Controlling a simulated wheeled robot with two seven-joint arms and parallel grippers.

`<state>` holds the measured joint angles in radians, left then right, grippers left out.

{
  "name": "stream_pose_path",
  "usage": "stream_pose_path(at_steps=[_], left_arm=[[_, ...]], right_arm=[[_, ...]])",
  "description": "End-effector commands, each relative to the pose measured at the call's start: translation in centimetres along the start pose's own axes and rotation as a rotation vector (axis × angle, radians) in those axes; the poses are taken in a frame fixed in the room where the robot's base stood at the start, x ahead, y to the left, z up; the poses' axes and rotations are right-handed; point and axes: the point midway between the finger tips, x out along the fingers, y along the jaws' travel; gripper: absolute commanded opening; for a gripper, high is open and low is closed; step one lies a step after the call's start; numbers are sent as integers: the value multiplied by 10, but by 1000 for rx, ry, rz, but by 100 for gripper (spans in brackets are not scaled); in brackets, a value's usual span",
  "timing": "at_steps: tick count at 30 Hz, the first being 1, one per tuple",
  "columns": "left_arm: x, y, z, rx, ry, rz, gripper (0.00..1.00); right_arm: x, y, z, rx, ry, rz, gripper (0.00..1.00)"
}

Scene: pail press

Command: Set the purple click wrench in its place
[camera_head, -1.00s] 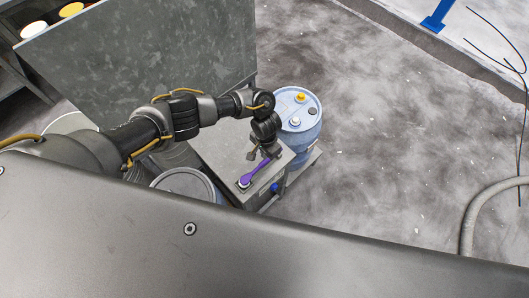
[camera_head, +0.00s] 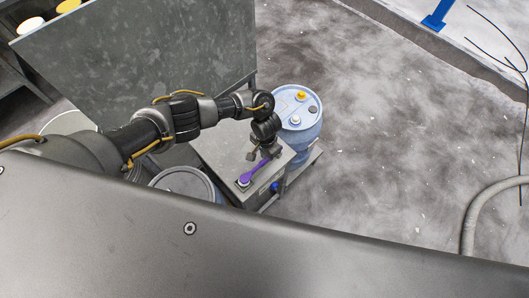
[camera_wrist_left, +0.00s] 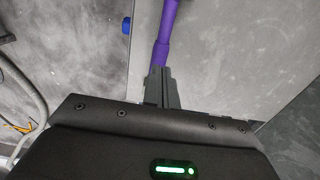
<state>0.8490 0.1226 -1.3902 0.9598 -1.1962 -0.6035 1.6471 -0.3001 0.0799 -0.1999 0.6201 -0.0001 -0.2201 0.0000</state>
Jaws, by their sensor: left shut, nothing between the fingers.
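The purple click wrench (camera_head: 252,175) lies over the top of a grey metal cabinet (camera_head: 223,157), its near end at a round whitish fitting close to the cabinet's front edge. My left gripper (camera_head: 264,157) is above the cabinet top, by the wrench's far end. In the left wrist view the fingers (camera_wrist_left: 161,88) are together, with the purple handle (camera_wrist_left: 165,35) running up from just beyond their tips. I cannot tell whether they touch it. The wrench's far end is partly hidden by the gripper. My right gripper is in neither view.
A blue drum (camera_head: 298,122) with a yellow cap stands right behind the cabinet. A large grey panel (camera_head: 140,55) rises behind my arm. The floor to the right is open, with a hose (camera_head: 468,225) at the edge.

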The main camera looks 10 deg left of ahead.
Motion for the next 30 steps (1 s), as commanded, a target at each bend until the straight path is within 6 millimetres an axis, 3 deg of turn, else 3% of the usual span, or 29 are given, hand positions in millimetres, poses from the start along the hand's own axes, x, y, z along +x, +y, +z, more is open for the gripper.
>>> stream_pose_path(at_steps=[18, 26, 30], left_arm=[[20, 0, -1, -1, 0, 0, 0], [18, 0, -1, 0, 0, 0, 0], [5, 0, 0, 0, 0, 0, 0]], right_arm=[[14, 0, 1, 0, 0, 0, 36], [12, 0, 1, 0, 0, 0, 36], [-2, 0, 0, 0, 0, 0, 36]])
